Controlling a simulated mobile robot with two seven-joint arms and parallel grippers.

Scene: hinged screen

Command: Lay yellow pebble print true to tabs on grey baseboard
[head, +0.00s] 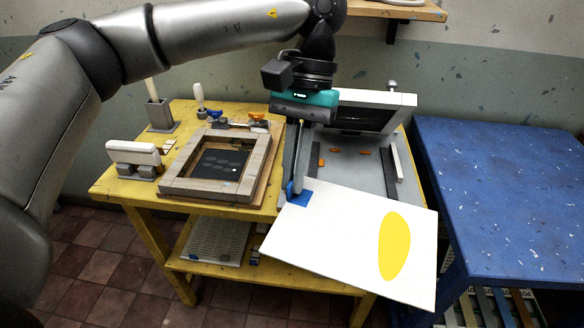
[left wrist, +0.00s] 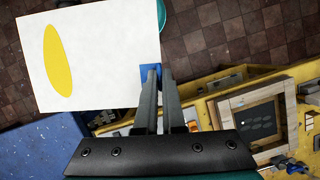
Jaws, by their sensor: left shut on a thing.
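The yellow pebble print is a white sheet (head: 340,250) with a yellow oval (head: 394,247). It hangs over the front right of the yellow table, turned at an angle, and shows in the left wrist view (left wrist: 105,60). My left gripper (head: 297,188) is shut on the print at a blue patch by its edge; the fingertips also show in the left wrist view (left wrist: 159,74). The grey baseboard (head: 345,176) lies behind the print, with small orange tabs (head: 365,151) on it. The print hides the baseboard's front part. My right gripper is not in view.
A framed screen (head: 370,117) stands tilted up behind the baseboard. A wooden frame (head: 178,183) with a dark panel lies left of it. A blue table (head: 505,200) stands at the right. A wall shelf (head: 400,10) is above.

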